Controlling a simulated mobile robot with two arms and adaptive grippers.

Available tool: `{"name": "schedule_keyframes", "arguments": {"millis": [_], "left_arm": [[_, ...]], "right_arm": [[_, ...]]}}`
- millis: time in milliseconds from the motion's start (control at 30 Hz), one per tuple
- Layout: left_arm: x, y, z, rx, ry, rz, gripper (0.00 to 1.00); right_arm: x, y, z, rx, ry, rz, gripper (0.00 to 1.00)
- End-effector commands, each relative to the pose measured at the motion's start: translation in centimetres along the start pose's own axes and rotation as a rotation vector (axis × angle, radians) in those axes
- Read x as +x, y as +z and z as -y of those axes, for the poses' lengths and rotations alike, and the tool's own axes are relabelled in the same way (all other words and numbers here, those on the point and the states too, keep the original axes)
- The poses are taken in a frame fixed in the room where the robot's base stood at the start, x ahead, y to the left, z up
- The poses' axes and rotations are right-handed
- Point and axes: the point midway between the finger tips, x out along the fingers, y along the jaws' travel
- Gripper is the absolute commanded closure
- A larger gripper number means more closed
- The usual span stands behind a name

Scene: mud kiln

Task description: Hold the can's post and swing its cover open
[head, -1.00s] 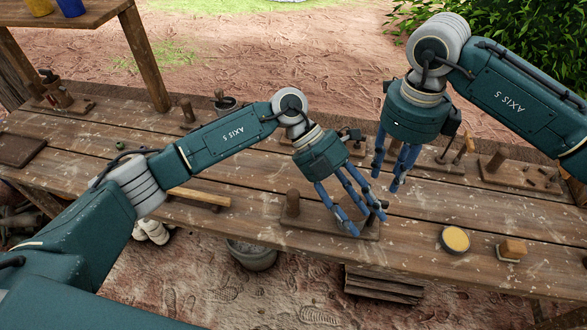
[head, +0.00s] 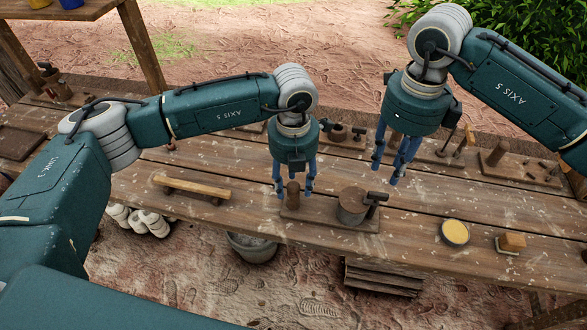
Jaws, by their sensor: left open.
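The can (head: 350,209) is a short brown cylinder with a flat cover (head: 353,193) lying closed on top; a dark handle (head: 375,199) sticks out at its right. It stands on a wooden board together with an upright brown post (head: 293,197) to its left. My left gripper (head: 294,191) points down with its open fingers on either side of the post; whether they touch it cannot be told. My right gripper (head: 386,178) hangs open and empty above the table, behind and to the right of the can.
A yellow-filled round tin (head: 455,232) and a wooden-backed block (head: 511,242) lie right of the board. A wooden bar (head: 192,187) lies to the left. Other boards with pegs (head: 495,153) line the back. A bucket (head: 252,246) stands below the front edge.

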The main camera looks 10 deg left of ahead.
Motion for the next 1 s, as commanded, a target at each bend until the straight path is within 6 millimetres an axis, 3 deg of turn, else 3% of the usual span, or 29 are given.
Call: {"name": "schedule_keyframes", "arguments": {"millis": [233, 600, 833, 1000], "left_arm": [[3.0, -0.1, 0.0, 0.001, -0.001, -0.002, 0.54], [3.5, 0.0, 0.0, 0.001, -0.001, -0.001, 0.54], [3.5, 0.0, 0.1, 0.001, -0.001, -0.001, 0.98], [3.5, 0.0, 0.1, 0.001, -0.002, 0.000, 1.00]], "right_arm": [[0.0, 0.0, 0.0, 0.000, 0.000, 0.000, 0.69], [0.0, 0.0, 0.0, 0.000, 0.000, 0.000, 0.69], [0.0, 0.0, 0.0, 0.000, 0.000, 0.000, 0.69], [0.0, 0.0, 0.0, 0.000, 0.000, 0.000, 0.69]]}}
